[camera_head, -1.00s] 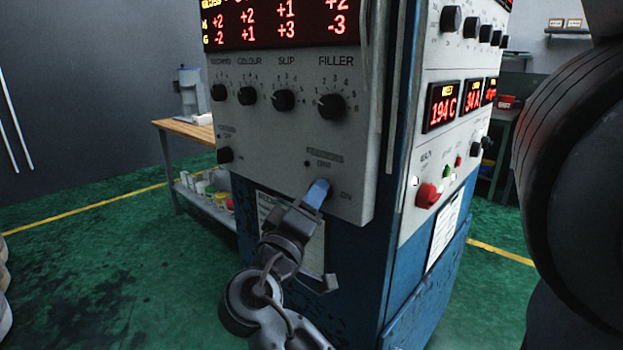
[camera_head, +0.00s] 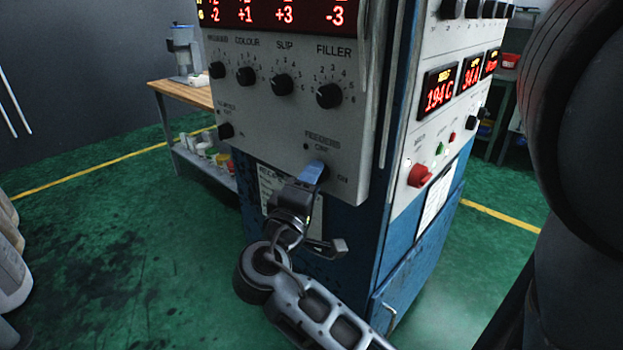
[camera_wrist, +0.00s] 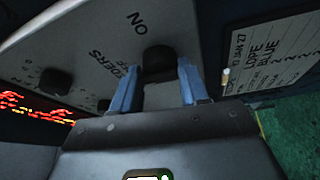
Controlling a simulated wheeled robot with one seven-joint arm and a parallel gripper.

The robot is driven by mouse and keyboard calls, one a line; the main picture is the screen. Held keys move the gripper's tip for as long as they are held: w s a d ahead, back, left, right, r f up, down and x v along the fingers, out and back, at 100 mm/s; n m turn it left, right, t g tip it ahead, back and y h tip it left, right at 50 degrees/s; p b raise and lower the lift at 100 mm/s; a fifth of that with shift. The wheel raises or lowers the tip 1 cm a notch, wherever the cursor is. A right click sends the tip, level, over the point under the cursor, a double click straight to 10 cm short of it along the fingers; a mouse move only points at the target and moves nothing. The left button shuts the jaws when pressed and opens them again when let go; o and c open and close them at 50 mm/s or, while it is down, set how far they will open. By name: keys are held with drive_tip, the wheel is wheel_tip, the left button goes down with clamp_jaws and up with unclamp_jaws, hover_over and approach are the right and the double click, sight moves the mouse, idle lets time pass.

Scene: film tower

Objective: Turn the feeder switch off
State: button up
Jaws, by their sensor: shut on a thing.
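The feeder switch (camera_wrist: 158,61) is a black knob low on the grey panel (camera_head: 270,135) of a blue cabinet. The wrist view shows it between the two blue fingertips of my gripper (camera_wrist: 159,72), with the "ON" and "OFF" marks beside it. In the head view my gripper (camera_head: 315,170) reaches up to the panel from below, its fingers shut on the switch. The fingers hide most of the switch there, and I cannot tell which mark it points to.
Above are the filler knob (camera_head: 329,95), other knobs and a red digital display (camera_head: 280,14). On the cabinet's right side are a red knob (camera_head: 420,174) and temperature readouts. A wooden-topped bench (camera_head: 180,93) stands behind left. The green floor (camera_head: 110,230) is largely open.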

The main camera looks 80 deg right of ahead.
drive_tip(key=shift+f, duration=0.15)
drive_tip(key=o, duration=1)
drive_tip(key=w+a+b, duration=0.1)
drive_tip(key=a, duration=0.6)
drive_tip(key=shift+w+a+f, duration=0.15)
drive_tip(key=shift+a+f, duration=0.2)
